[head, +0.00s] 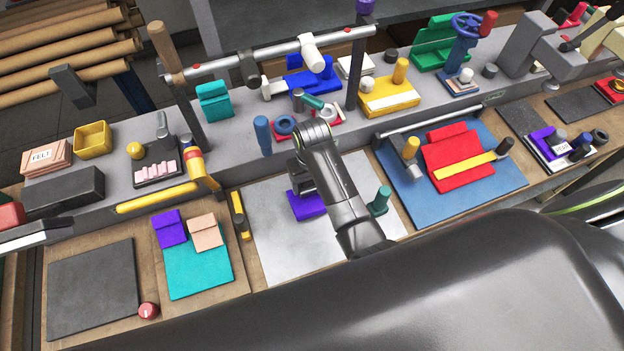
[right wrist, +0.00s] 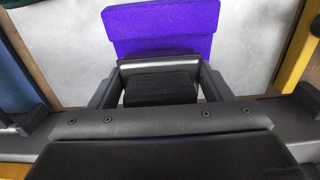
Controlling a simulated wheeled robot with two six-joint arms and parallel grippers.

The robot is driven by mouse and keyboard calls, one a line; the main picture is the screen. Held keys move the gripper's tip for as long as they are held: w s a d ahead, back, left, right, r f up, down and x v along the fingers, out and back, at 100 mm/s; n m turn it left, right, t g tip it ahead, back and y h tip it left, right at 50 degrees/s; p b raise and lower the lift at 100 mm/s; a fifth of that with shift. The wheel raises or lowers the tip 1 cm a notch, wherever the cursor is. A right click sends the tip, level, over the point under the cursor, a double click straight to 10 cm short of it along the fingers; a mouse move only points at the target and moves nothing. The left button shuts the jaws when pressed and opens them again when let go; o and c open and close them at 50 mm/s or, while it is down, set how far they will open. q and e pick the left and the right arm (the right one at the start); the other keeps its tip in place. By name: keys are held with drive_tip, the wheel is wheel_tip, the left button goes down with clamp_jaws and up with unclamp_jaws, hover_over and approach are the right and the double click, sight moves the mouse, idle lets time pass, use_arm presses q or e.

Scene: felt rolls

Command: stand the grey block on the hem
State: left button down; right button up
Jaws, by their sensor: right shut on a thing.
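The purple felt (head: 308,205) lies on a pale grey sheet (head: 272,235) at the middle of the bench. My right gripper (head: 299,180) is over the far left part of the felt. In the right wrist view my right gripper (right wrist: 160,85) is shut on a dark grey block (right wrist: 160,92). I cannot tell whether the block touches the felt. My left gripper is not in view.
A green peg (head: 379,202) stands right of my arm. A yellow-and-black tool (head: 240,215) lies left of the pale sheet. A blue mat with red felt (head: 460,163) is to the right. A raised grey shelf with a blue peg (head: 262,134) runs behind.

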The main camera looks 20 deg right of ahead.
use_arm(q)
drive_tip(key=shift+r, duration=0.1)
use_arm(e)
drive_tip(key=shift+f, duration=0.4)
idle(0.3)
drive_tip(key=o, duration=1.3)
drive_tip(key=shift+c, duration=0.2)
